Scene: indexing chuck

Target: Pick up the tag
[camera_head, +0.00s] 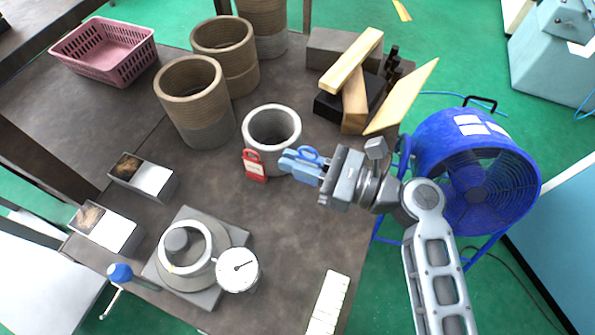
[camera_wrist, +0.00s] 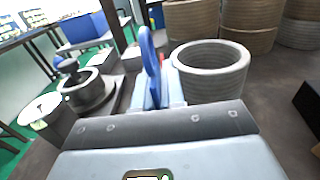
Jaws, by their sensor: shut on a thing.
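The tag (camera_head: 255,166) is a small red piece with a white label and a hole near its top. In the head view it is upright, in front of the grey ring (camera_head: 249,141). My gripper (camera_head: 283,162) comes in from the right with its light-blue fingers close together, their tips at the tag's right edge. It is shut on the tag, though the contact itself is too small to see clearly. I cannot tell whether the tag touches the table.
Tall brown cylinders (camera_head: 190,95) stand behind on the dark table (camera_head: 290,225). Wooden blocks (camera_head: 354,100) lie at the back right. The table's middle front is clear.

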